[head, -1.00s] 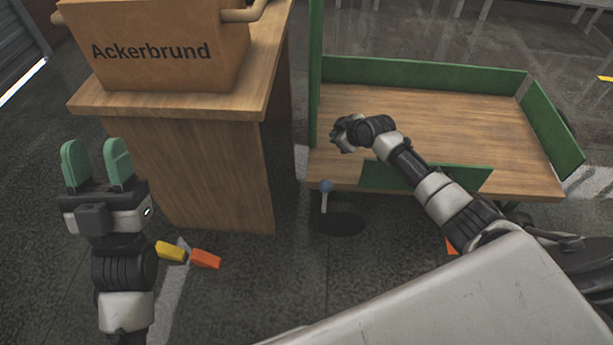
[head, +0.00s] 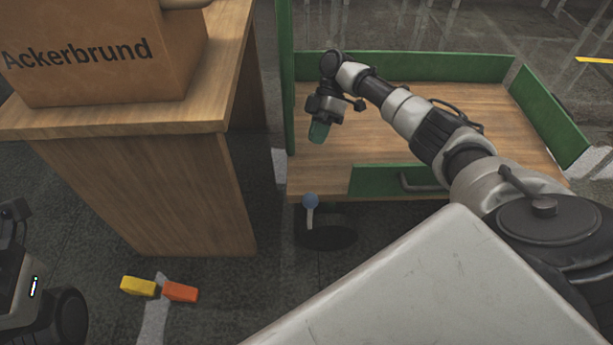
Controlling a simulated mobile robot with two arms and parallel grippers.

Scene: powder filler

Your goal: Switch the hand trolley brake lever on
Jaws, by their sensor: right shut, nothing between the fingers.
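The hand trolley (head: 480,115) has a wooden bed with green side boards and stands right of the middle. Its brake lever (head: 310,210), a light stem with a blue ball knob, sticks up just below the bed's near left edge. My right gripper (head: 319,132) hangs over the left part of the bed, green fingers pointing down and shut with nothing between them. It is above and slightly right of the lever in the picture, apart from it. My left arm shows only partly at the left edge; its gripper fingers are out of view.
A wooden table (head: 180,185) with a box marked "Ackerbrund" (head: 100,60) stands left of the trolley. A yellow block (head: 138,286) and an orange block (head: 181,292) lie on the floor. A green post (head: 286,80) rises at the trolley's left side.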

